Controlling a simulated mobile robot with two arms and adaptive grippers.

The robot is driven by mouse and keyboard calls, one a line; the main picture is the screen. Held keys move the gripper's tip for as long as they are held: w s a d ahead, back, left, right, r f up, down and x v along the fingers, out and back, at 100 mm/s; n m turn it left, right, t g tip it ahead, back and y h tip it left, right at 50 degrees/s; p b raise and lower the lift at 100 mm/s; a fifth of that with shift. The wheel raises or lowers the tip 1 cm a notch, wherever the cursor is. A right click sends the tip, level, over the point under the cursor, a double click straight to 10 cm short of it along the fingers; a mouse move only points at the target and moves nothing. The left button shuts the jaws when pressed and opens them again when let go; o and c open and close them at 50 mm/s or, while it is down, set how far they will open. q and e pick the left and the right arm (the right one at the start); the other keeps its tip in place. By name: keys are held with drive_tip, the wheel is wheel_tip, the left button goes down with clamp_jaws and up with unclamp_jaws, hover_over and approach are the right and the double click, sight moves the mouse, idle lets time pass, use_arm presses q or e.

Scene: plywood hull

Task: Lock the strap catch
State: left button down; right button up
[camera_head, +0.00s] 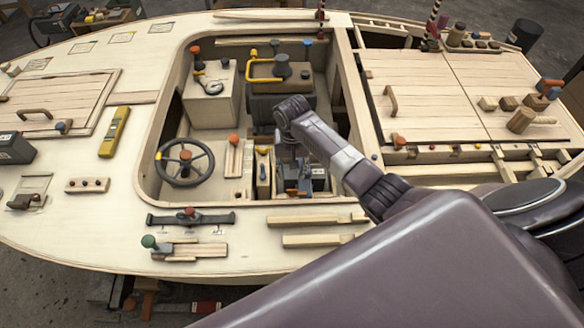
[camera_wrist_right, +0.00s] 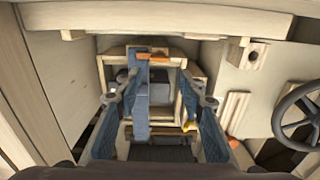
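In the right wrist view a blue strap (camera_wrist_right: 141,105) runs over a dark box (camera_wrist_right: 160,93) in a pale wooden frame (camera_wrist_right: 196,75). A small orange-red piece (camera_wrist_right: 160,57), perhaps part of the catch, sits at the far end of the frame; whether the catch is locked cannot be told. My right gripper (camera_wrist_right: 158,84) is open, its two fingers apart on either side of the strap. Contact with it cannot be made out. In the head view my right gripper (camera_head: 291,178) reaches down into the cockpit, and my arm partly hides the box there. My left gripper is not in view.
A steering wheel (camera_head: 185,162) and an orange-topped lever (camera_head: 233,156) stand left of my right gripper. A white box (camera_head: 211,100) and a yellow-handled dark case (camera_head: 277,82) stand farther back. The left deck has some clear room.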

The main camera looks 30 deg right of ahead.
wheel_tip(320, 180, up, 2)
drive_tip(key=shift+r, duration=0.1)
idle(0.5)
